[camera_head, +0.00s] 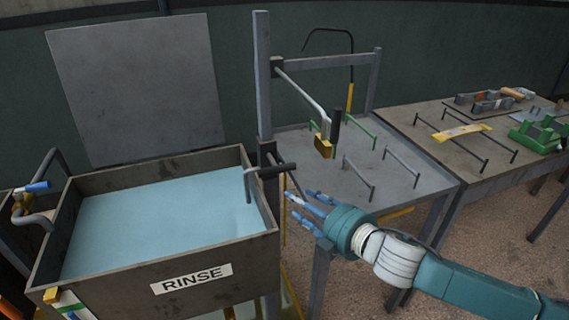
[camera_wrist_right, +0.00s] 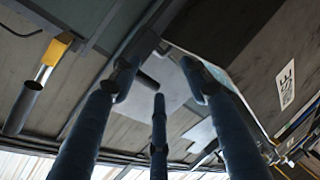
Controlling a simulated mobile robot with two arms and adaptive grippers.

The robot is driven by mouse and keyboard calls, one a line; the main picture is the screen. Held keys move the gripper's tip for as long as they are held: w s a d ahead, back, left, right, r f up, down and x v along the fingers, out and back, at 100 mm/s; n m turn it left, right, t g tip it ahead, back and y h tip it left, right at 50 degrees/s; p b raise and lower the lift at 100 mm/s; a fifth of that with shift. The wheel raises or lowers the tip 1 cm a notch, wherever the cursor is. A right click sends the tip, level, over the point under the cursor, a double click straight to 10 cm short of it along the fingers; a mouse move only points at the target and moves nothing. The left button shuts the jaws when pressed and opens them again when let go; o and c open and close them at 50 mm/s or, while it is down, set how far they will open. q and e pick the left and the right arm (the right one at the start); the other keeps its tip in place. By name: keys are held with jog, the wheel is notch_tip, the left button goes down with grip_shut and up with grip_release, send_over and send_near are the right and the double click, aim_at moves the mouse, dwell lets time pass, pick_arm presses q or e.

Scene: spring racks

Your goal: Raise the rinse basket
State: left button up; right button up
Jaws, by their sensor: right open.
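The rinse tank (camera_head: 185,262), a dark metal box marked RINSE, holds pale blue liquid (camera_head: 160,220) at the left of the head view. No basket shows; anything under the surface is hidden. A crank-like metal handle with a black grip (camera_head: 276,170) stands at the tank's right rim, its grip pointing right. My right gripper (camera_head: 303,203), with blue fingers, is open and empty just right of the tank, below the black grip and apart from it in the head view. In the right wrist view, the spread fingers (camera_wrist_right: 158,90) frame a dark rod end. My left gripper is not in view.
A metal table (camera_head: 400,200) with small rails stands behind. A bench with green parts (camera_head: 540,133) is at right. A bent pipe (camera_head: 35,217) is at left.

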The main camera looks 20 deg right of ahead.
aim_at(279, 169)
notch_tip(279, 169, up, 6)
jog(key=w+d+n+y, duration=0.1)
jog(key=w+n+y, duration=0.1)
jog(key=n, duration=0.3)
jog(key=shift+m, duration=0.3)
jog(key=p+x, duration=0.3)
jog(key=x, duration=0.6)
jog(key=shift+w+a+f, duration=0.1)
jog(key=shift+w+f, duration=0.1)
jog(key=shift+f, duration=0.05)
jog(key=shift+w+a+f, duration=0.15)
jog(key=shift+w, duration=0.2)
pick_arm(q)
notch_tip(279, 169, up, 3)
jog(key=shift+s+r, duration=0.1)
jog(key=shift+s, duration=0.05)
pick_arm(e)
jog(key=shift+c, duration=0.3)
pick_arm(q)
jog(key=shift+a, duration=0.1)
pick_arm(e)
grip_shut()
